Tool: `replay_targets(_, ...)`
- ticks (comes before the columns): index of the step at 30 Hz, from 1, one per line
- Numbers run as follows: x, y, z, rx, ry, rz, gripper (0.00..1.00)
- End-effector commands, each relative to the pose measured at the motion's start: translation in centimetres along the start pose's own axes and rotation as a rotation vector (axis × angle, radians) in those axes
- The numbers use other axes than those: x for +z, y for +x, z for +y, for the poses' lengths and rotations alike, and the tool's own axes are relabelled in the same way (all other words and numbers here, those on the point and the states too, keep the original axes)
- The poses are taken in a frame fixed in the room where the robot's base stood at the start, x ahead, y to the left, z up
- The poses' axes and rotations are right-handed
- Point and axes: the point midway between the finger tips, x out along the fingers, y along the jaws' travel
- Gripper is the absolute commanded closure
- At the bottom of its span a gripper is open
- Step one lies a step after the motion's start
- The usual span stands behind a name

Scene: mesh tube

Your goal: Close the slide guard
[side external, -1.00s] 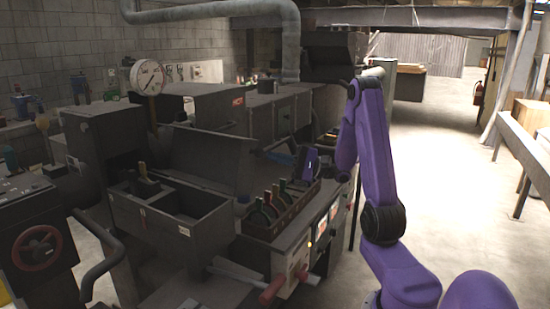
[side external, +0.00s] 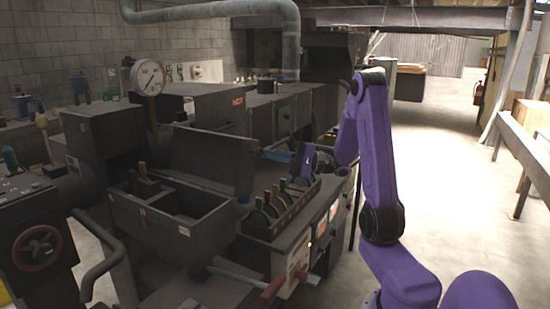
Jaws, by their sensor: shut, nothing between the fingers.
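My gripper (side external: 294,161), at the end of the purple wrist, is low over the dark machine bench at the centre. It is small and dark here; its fingers are shut and hold nothing. A blue-grey flat part (side external: 277,156) lies just left of it, and I cannot tell whether they touch. I cannot tell for sure which part is the slide guard. A dark upright panel (side external: 213,160) stands behind an open grey bin (side external: 160,222), left of my gripper.
A rack of coloured-handled levers (side external: 270,212) stands in front of my gripper. A pressure gauge (side external: 147,77) and a grey cabinet (side external: 215,108) stand behind. The floor (side external: 450,190) at right is clear.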

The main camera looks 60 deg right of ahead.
Motion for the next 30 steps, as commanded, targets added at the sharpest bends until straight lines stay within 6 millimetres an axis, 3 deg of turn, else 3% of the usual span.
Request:
replay_targets(17, 1.5, 1.2, -0.8, 0.12, -0.166, -0.008, 1.0)
replay_targets(30, 5.4, 4.1, -2.0, 0.319, -0.439, -0.01, 1.0)
